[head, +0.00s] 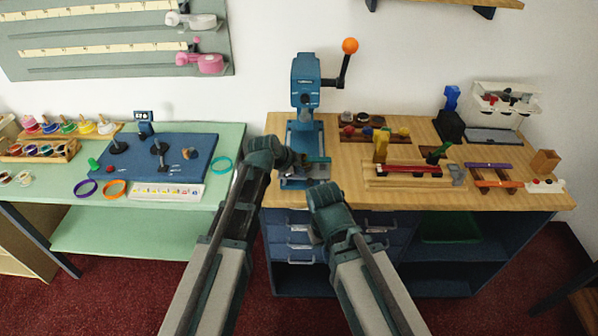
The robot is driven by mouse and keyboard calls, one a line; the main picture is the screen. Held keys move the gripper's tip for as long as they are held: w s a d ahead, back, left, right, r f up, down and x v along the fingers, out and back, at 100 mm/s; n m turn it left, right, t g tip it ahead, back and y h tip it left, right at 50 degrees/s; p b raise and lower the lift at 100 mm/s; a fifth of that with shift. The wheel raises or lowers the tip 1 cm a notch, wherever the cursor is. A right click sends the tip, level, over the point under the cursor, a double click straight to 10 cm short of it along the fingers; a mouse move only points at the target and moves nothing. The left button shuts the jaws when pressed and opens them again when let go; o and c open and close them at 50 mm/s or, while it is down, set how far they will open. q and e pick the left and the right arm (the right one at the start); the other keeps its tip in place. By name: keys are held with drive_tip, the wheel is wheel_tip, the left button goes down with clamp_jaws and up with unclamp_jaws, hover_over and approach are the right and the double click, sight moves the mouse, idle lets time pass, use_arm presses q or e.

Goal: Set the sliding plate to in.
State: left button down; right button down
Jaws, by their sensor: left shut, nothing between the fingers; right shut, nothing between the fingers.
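The blue press (305,85) stands upright at the left end of the wooden counter, with a lever ending in an orange ball (350,46). A small grey-green plate (319,161), which looks like the sliding plate, sits low at the press's base. Its exact position along its travel is hard to tell. My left gripper (297,160) is shut and empty, right at the plate's left side; I cannot tell whether they touch. It hides part of the press base. My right gripper (321,192) is shut and empty, lower down at the counter's front edge.
On the wooden counter (410,199), right of the press, stand a wooden rack (415,182), several small knobs and a white dispenser (503,102). A green table (222,180) with a blue board (185,160) is at left. Drawers (300,245) lie below.

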use_arm(q)
drive_tip(key=w, duration=1.3)
drive_tip(key=shift+s, duration=0.1)
